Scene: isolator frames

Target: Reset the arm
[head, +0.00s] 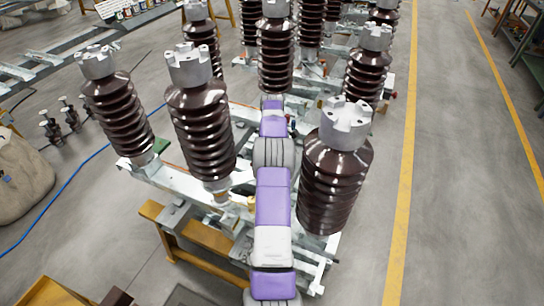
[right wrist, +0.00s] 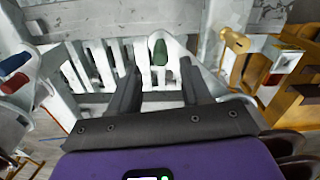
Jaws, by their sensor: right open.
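My right arm (head: 273,195), purple and grey, reaches from the bottom of the head view between the brown ribbed insulators, over the pale metal frame (head: 170,182). Its far end is hard to make out there. In the right wrist view my right gripper (right wrist: 159,76) has its two black fingers apart, with nothing held between them. A dark green oval part (right wrist: 159,50) on a whitish metal piece shows beyond the fingertips; contact cannot be told. My left gripper is not in view.
A brown insulator (head: 335,180) stands close right of my arm, another (head: 202,130) close left. Several more stand behind. A yellow support (head: 190,237) is at lower left. A blue cable (head: 60,193) lies on the floor.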

